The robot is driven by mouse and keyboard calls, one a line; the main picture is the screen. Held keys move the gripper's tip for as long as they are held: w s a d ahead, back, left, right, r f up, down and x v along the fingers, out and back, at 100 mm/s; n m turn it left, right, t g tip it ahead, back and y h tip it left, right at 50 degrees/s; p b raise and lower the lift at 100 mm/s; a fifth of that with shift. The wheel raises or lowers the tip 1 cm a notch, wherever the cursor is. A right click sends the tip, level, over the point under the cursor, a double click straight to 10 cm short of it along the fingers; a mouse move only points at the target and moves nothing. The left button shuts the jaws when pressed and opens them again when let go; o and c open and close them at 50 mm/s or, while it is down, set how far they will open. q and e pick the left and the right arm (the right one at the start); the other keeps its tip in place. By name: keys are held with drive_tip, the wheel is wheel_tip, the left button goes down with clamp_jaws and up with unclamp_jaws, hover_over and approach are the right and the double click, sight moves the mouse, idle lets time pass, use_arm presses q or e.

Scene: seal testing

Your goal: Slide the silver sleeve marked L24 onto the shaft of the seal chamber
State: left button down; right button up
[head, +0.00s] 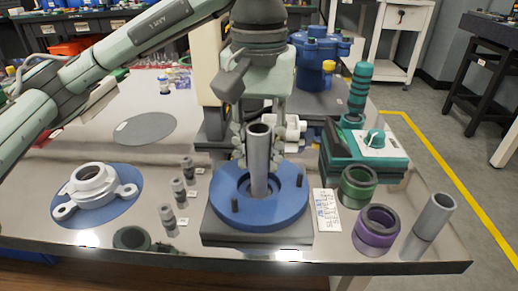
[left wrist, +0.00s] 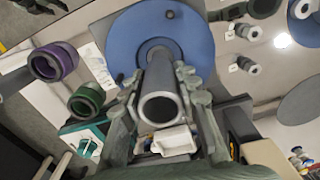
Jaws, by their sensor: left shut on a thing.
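The blue seal chamber (head: 288,212) stands on a dark base near the front middle of the table. A silver-grey sleeve (head: 259,165) stands nearly upright over its central opening, with its lower end at the opening. My left gripper (head: 258,148) is shut on this sleeve from behind. The left wrist view shows the sleeve's open end (left wrist: 160,106) between the fingers and the blue chamber (left wrist: 192,35) beyond. The shaft is not clearly seen, and I cannot tell how far the sleeve surrounds it. No L24 mark is readable. My right gripper is not in view.
Another silver tube (head: 434,218), a purple ring (head: 377,229) and a green ring (head: 357,187) stand at right. A teal device (head: 368,145) is behind them. Small grey fittings (head: 178,192) and a white flanged housing (head: 93,186) are at left. A white label card (head: 326,210) lies beside the chamber.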

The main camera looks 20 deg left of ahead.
sight(259, 177)
use_arm(q)
drive_tip(key=shift+f+b, duration=0.9)
drive_tip(key=shift+f, duration=0.15)
drive_tip(key=shift+f, duration=0.15)
drive_tip(key=shift+f+b, duration=0.5)
drive_tip(key=shift+b, duration=0.2)
drive_tip(key=shift+f+b, duration=0.95)
drive_tip(key=shift+f, duration=0.05)
drive_tip(key=c, duration=1.1)
unclamp_jaws()
drive_tip(key=shift+o, duration=0.2)
drive_tip(key=shift+r, duration=0.15)
drive_tip(key=shift+r+p, duration=1.9)
drive_tip(key=shift+r, duration=0.5)
